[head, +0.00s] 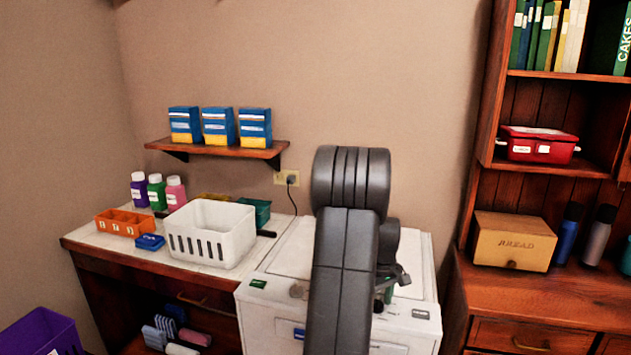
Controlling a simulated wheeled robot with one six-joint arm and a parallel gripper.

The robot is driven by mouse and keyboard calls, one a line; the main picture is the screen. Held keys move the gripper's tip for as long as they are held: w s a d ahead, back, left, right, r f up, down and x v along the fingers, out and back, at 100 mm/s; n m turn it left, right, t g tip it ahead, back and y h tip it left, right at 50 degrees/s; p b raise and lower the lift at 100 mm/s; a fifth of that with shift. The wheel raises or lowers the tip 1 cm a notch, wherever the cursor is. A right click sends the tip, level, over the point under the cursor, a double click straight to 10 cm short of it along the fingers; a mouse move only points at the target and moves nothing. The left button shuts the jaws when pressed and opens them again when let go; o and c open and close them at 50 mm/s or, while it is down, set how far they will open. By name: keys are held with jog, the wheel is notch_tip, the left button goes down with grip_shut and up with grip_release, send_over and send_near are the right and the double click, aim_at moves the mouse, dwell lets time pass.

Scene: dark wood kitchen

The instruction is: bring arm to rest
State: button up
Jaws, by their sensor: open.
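My dark grey arm rises in front of the white washer-like cabinet in the middle of the head view and folds over at its top. My gripper (393,279) shows only in part, at the right side of the arm's lower link and low over the white cabinet's top. It is open, and I see nothing held in it. Much of it is hidden behind my own arm link.
The white cabinet (268,318) stands under my arm. Left of it, a counter (95,240) holds a white basket (210,232), an orange tray (126,223) and bottles. A shelf (215,149) carries three blue boxes. A wooden hutch (540,297) stands right.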

jog(key=shift+r, duration=0.15)
notch_tip(320, 180, up, 13)
notch_tip(320, 180, down, 13)
jog(key=shift+f, duration=0.2)
jog(key=shift+r+m, duration=0.1)
jog(key=shift+m, duration=0.4)
jog(key=m, duration=0.3)
jog(key=shift+m+p, duration=0.3)
jog(key=shift+m, duration=0.1)
jog(key=m+p, duration=0.1)
jog(key=m, duration=0.4)
jog(key=shift+a, duration=0.1)
jog(key=m+p, duration=0.1)
jog(key=m, duration=0.4)
jog(key=shift+r+m+p, duration=0.1)
jog(key=shift+m+p, duration=0.2)
jog(key=shift+p, duration=0.1)
jog(key=shift+m+p, duration=0.75)
jog(key=shift+m, duration=1.15)
